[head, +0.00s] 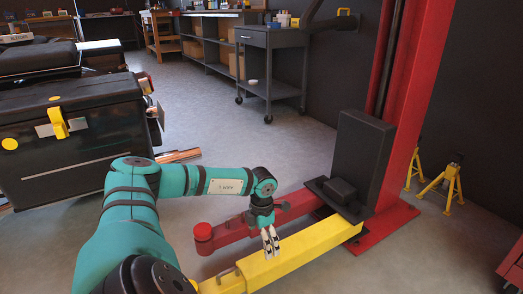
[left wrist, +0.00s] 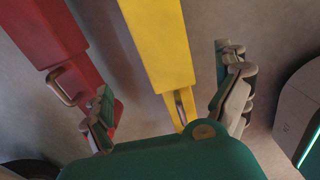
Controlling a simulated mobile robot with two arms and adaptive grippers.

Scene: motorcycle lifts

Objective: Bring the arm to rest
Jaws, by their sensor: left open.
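My left arm (head: 205,181) is teal with dark bands and reaches in from the lower left in the head view. Its gripper (head: 270,242) points down over the yellow lift arm (head: 303,244), with the red lift arm (head: 237,230) behind it. In the left wrist view the gripper (left wrist: 168,100) is open, its two fingers well apart with nothing between them but the end of the yellow lift arm (left wrist: 158,40) beyond. The red lift arm (left wrist: 60,55) lies to the left there. Whether the fingers touch a lift arm is not clear. My right gripper is not in view.
A red lift post (head: 412,100) with a dark box (head: 358,150) stands at the right. Yellow jack stands (head: 443,183) are beyond it. A black case (head: 75,135) stands at the left. A grey cart (head: 270,70) stands at the back. The middle floor (head: 225,120) is clear.

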